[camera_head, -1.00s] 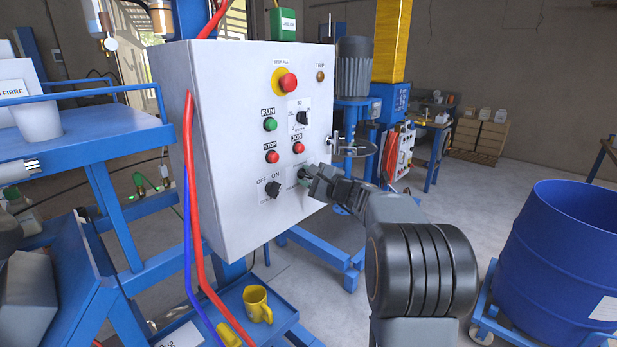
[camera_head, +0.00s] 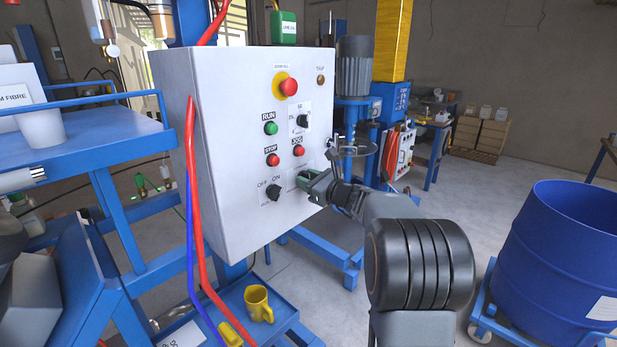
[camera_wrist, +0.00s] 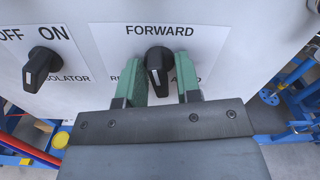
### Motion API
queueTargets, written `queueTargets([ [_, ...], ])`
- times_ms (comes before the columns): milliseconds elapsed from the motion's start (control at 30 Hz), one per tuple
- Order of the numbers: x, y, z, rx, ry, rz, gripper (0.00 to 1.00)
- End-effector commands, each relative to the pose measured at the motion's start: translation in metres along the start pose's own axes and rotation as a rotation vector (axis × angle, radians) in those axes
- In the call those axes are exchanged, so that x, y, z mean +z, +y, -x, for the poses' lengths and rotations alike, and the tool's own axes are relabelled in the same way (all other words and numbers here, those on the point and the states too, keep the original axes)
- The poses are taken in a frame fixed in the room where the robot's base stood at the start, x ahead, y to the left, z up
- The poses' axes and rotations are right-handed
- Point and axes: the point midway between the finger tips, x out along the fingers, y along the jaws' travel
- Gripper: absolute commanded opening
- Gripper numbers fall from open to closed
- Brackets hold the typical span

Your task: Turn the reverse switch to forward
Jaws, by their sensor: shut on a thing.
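The reverse switch (camera_wrist: 159,72) is a black knob on a white plate below the word FORWARD. In the wrist view its handle stands nearly upright, with a white mark at the lower end, slightly left. The lettering below it is partly hidden by my fingers. My gripper (camera_wrist: 160,82) has its green fingers on either side of the knob and is shut on it. In the head view my gripper (camera_head: 308,181) is at the lower right of the white control panel (camera_head: 228,100) and hides most of the switch.
The isolator knob (camera_wrist: 40,68) sits close to the left, under OFF and ON. Above are the red jog button (camera_head: 299,151), red stop button (camera_head: 272,160), green run button (camera_head: 270,129) and emergency stop (camera_head: 288,87). A blue drum (camera_head: 555,250) stands at the right.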

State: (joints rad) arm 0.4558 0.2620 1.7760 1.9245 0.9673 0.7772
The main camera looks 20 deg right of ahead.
Motion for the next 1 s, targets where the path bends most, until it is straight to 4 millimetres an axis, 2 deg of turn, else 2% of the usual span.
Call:
queueTargets([
  [400,0.0019,-0.0003,0.0002,-0.001,-0.003,-0.185,0.08],
  [1000,0.0014,0.0000,0.0002,-0.001,-0.003,-0.216,0.08],
])
